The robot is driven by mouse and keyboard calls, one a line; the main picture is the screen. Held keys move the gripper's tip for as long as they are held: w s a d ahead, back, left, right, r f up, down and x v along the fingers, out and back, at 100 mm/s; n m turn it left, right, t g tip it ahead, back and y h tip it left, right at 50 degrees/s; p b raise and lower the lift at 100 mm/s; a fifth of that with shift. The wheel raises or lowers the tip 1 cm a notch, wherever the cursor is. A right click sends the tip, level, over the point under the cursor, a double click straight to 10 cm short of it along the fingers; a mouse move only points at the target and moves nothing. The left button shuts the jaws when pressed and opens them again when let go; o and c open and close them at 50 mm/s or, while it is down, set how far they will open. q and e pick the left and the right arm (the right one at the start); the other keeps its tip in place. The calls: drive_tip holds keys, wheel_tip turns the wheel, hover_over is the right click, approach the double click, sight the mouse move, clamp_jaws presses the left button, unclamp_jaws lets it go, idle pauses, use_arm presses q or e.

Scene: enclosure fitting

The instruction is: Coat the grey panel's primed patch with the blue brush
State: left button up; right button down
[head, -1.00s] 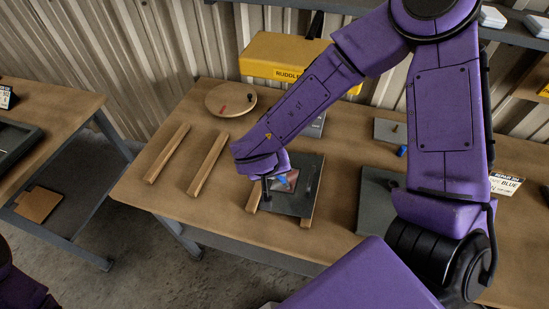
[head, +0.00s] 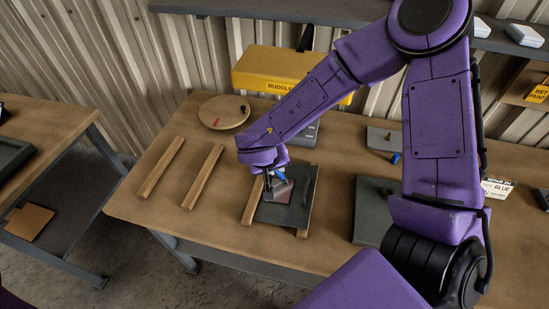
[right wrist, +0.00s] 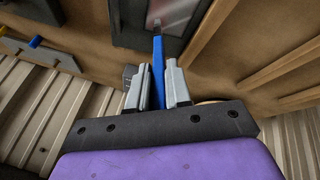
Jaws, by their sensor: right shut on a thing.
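The dark grey panel (head: 268,214) lies across two wooden strips on the bench. Its pinkish patch (head: 283,191) is near the far half, and the panel also shows at the top of the right wrist view (right wrist: 132,22). My right gripper (head: 271,182) is over the panel's far part. It is shut on the blue brush (right wrist: 158,68), whose handle shows between the fingers. The brush's tip overlaps the light patch (right wrist: 178,10) in the wrist view; whether it touches is unclear. My left gripper is out of view.
Two bare wooden strips (head: 203,177) lie left of the panel. A round wooden disc (head: 224,111) and a yellow box (head: 285,70) stand behind. Another grey plate (head: 368,210) and a grey block with a blue item (head: 394,157) are at right.

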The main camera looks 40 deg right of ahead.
drive_tip(key=shift+w+d, duration=0.4)
drive_tip(key=shift+d, duration=0.1)
drive_tip(key=shift+w+d, duration=0.3)
drive_tip(key=shift+d, duration=0.1)
drive_tip(key=shift+s+a+f, duration=0.1)
drive_tip(key=shift+s+a, duration=0.2)
drive_tip(key=shift+a, duration=0.05)
drive_tip(key=shift+s+a, duration=0.45)
drive_tip(key=shift+a, duration=0.1)
drive_tip(key=shift+s+a, duration=2.55)
drive_tip(key=shift+a, duration=0.45)
drive_tip(key=shift+w+d, duration=1.3)
drive_tip(key=shift+d, duration=0.25)
drive_tip(key=shift+w+d, duration=1.25)
drive_tip(key=shift+d, duration=0.25)
drive_tip(key=shift+w+d, duration=0.75)
drive_tip(key=shift+d, duration=0.1)
